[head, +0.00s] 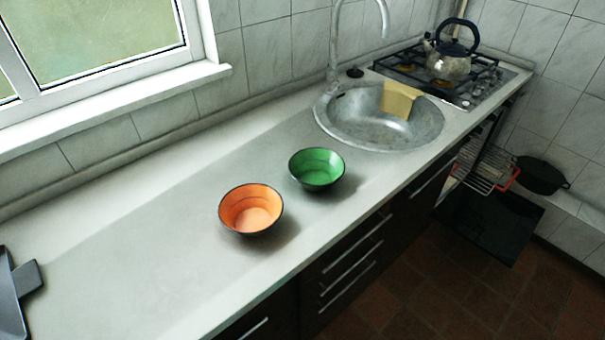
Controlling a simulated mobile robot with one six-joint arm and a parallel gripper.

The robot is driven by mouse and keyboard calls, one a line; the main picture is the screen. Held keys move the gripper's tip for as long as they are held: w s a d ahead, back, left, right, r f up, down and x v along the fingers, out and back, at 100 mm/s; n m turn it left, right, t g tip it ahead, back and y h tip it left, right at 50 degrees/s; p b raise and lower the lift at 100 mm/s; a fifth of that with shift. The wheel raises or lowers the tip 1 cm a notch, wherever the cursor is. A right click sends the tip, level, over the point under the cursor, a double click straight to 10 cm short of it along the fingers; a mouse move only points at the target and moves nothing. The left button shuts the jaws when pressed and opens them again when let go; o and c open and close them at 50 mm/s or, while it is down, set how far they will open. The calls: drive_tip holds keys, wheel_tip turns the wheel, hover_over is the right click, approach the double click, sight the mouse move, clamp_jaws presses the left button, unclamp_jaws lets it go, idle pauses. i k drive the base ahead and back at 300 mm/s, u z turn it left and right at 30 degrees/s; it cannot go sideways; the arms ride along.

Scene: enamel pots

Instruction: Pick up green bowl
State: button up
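The green bowl (316,169) stands upright on the light grey counter, with a dark rim and a green inside that looks empty. An orange bowl (251,209) stands upright to its left and nearer the front, with a small gap between them. A dark grey angular part at the left edge, cut off by the picture, looks like my gripper (20,287). It is far to the left of both bowls and touches neither. Its fingertips do not show clearly, so I cannot tell if it is open.
A round metal sink (379,127) with a yellow cloth (399,101) on its rim lies behind and right of the green bowl. A kettle (449,60) stands on the stove (420,78). The counter (130,235) left of the bowls is clear. Its front edge is close.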

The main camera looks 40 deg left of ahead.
sight(316, 169)
drive_tip(key=z, duration=0.8)
drive_tip(key=k, duration=0.15)
drive_tip(key=u, duration=2.65)
drive_tip(key=k, duration=0.9)
drive_tip(key=z, duration=0.2)
drive_tip(key=i, duration=0.7)
